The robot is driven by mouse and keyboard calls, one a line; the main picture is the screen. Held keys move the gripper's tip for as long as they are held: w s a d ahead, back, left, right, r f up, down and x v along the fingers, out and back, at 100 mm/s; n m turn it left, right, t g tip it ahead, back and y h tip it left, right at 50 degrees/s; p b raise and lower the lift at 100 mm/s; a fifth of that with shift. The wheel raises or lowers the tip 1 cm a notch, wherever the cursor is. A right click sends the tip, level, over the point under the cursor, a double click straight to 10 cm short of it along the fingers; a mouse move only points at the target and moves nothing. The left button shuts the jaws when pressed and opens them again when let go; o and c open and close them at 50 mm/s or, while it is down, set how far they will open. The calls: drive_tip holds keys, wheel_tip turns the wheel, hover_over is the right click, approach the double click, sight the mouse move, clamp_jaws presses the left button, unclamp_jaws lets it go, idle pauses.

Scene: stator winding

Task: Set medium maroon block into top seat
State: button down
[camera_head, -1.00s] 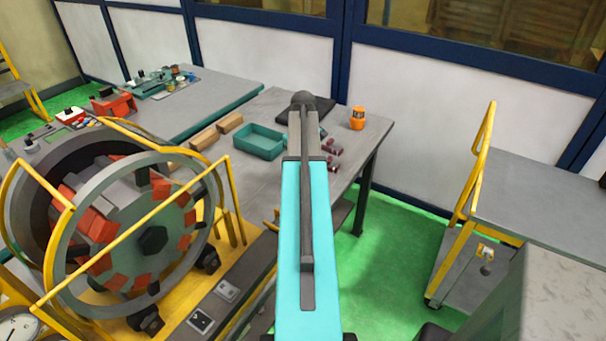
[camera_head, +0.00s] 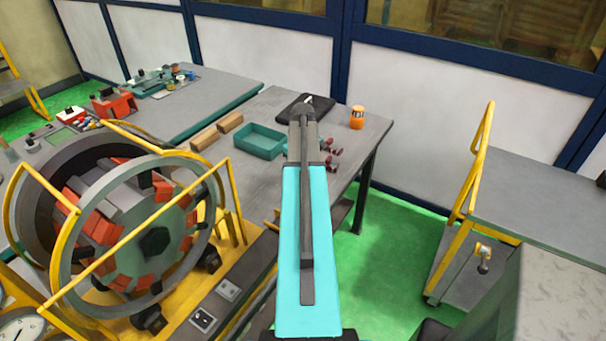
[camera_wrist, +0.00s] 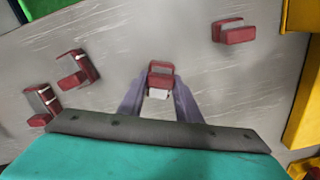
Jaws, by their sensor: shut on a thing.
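My gripper (camera_wrist: 160,100) is shut on a maroon block (camera_wrist: 160,73) low over the grey table in the wrist view. A pale patch shows on the block's near side, between the fingertips. Two similar maroon blocks lie to its left (camera_wrist: 75,68) (camera_wrist: 40,104), and another lies at upper right (camera_wrist: 232,32). Sizes are hard to compare. In the head view my arm hides the gripper and held block; a few maroon blocks (camera_head: 333,152) show right of the arm. The stator (camera_head: 150,240) stands at left, a large grey ring with orange-red blocks around its inside. I cannot single out its top seat.
A teal tray (camera_head: 260,141), tan blocks (camera_head: 230,122), a black pad (camera_head: 304,106) and an orange bottle (camera_head: 357,117) are on the table (camera_head: 270,107). Yellow rails (camera_head: 125,238) cross before the stator. A yellow-railed cart (camera_head: 530,200) stands at right, with green floor between.

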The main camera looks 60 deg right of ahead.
drive_tip(key=c, duration=1.3)
unclamp_jaws()
drive_tip(key=shift+f, duration=0.1)
drive_tip(key=shift+r+b, duration=1.7)
drive_tip(key=shift+r, duration=4.45)
